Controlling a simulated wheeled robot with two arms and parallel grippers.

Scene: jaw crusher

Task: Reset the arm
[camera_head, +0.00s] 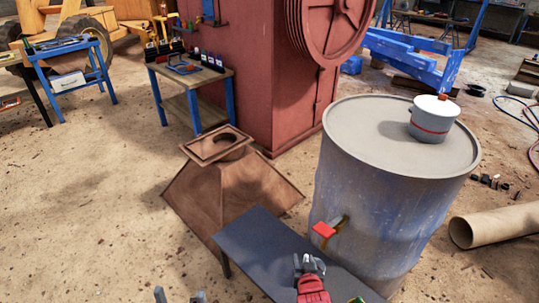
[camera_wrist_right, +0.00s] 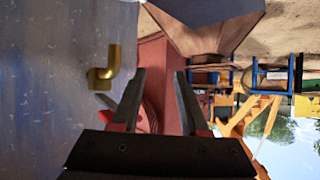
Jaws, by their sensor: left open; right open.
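My right gripper (camera_head: 310,264) shows low in the head view, over the dark grey panel, in front of the large blue-grey barrel (camera_head: 395,190). In the right wrist view the right gripper (camera_wrist_right: 159,72) has its two dark fingers apart with nothing between them. A brass tap (camera_wrist_right: 105,75) sticks out of the barrel beside the fingertips, apart from them.
A dark grey flat panel (camera_head: 260,245) lies beside the barrel. A rusty hopper (camera_head: 215,195) stands behind it. A white pot (camera_head: 432,120) sits on the barrel, and a cardboard tube (camera_head: 495,226) lies to the right.

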